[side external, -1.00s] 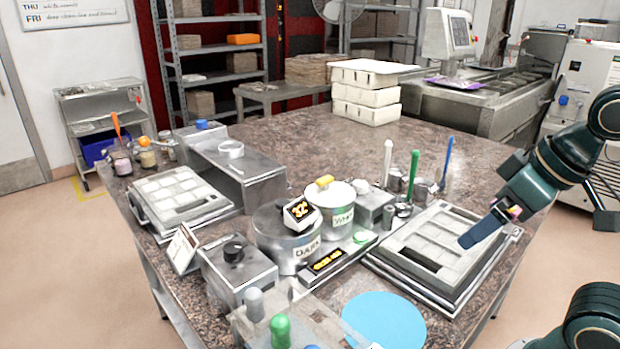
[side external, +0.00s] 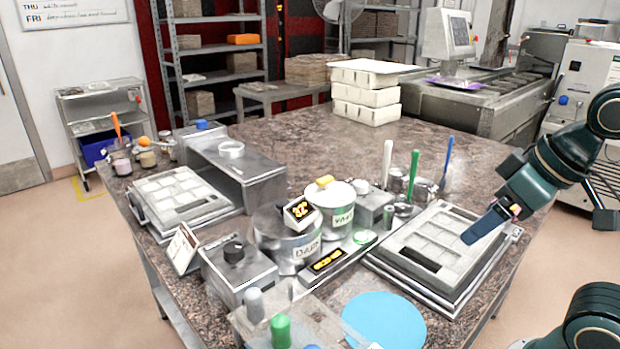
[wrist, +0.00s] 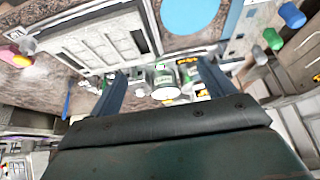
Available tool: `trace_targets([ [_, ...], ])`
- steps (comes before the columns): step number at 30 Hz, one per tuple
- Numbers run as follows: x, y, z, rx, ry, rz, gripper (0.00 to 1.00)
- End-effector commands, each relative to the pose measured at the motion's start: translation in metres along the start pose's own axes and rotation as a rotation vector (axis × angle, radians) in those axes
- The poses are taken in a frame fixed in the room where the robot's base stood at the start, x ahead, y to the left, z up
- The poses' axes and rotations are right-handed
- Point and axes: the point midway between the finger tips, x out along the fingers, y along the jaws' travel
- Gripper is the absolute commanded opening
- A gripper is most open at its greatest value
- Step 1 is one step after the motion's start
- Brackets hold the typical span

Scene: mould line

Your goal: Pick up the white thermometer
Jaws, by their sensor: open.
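The white thermometer appears to be the slim white stick (side external: 387,162) standing upright in a metal holder behind the right mould, left of a green stick (side external: 413,172) and a blue stick (side external: 447,160). My gripper (side external: 470,238) is at the right, above the right mould's right side, in front of and to the right of the white stick and well apart from it. In the wrist view my gripper (wrist: 162,66) has its two fingers spread wide with nothing held between them. I cannot make out the white stick in the wrist view.
The right mould (side external: 410,284) lies below my gripper, with a blue disc (side external: 385,320) in front of it. Two labelled pots (side external: 285,245) stand left of the mould. White stacked boxes (side external: 365,90) stand at the back. The far right table top is clear.

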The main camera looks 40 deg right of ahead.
Motion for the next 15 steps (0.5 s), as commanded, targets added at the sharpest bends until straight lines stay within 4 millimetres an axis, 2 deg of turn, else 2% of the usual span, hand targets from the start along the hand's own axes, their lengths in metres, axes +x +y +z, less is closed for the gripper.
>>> trace_targets([
  [5, -0.003, -0.002, -0.013, -0.007, -0.015, -0.004, 0.82],
  [8, -0.005, -0.004, -0.027, -0.014, -0.031, -0.008, 0.82],
  [15, -0.007, -0.013, -0.077, -0.04, -0.087, -0.021, 0.82],
])
